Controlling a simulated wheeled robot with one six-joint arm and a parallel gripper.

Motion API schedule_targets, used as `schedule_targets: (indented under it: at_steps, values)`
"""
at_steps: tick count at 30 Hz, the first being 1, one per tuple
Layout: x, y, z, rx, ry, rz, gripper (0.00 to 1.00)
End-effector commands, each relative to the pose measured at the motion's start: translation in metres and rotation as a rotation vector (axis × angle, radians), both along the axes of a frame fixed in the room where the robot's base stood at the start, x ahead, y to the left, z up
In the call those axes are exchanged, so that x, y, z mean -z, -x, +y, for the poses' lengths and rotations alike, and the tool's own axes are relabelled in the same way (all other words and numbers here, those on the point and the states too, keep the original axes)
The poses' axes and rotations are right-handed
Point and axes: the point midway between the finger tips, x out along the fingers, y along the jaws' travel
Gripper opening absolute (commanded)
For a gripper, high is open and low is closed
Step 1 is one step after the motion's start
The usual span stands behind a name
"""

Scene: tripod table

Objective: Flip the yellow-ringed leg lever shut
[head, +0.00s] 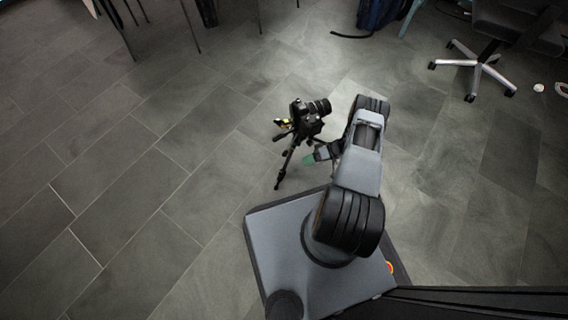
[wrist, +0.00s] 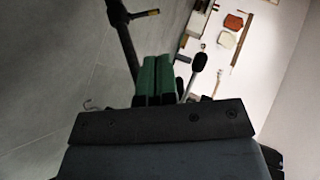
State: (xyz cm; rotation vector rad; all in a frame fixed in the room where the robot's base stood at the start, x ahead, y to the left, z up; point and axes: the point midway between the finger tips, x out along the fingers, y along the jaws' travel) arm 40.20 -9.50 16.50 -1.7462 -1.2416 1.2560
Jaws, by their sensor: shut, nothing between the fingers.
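A black tripod (head: 291,160) stands on the floor just beyond my base, with a black camera (head: 304,108) on top. In the wrist view a dark tripod leg (wrist: 123,40) runs down from the top left. A short black lever (wrist: 145,13) with a yellowish band sticks out to the right from this leg, ahead of my fingertips and apart from them. My gripper (wrist: 158,78) has green fingers pressed together with nothing between them. It also shows in the head view (head: 309,158), close to the right side of the tripod. The lever cannot be made out in the head view.
A dark rounded knob (wrist: 199,62) on a pale stalk is right of my fingers. A white surface (wrist: 262,62) with several small items lies beyond it. An office chair (head: 485,60) stands at the back right. The tiled floor left of the tripod is clear.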

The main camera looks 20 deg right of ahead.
Motion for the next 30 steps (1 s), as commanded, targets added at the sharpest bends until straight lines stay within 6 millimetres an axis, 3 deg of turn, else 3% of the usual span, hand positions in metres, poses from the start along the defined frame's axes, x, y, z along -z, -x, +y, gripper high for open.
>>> schedule_targets:
  at_steps: [10, 21, 30]
  values:
    - [0.004, -0.001, 0.009, -0.001, 0.0, 0.001, 0.0]
    - [0.024, -0.006, 0.063, -0.004, 0.0, 0.001, 0.0]
    - [0.032, -0.009, 0.089, -0.001, 0.002, 0.001, 0.0]
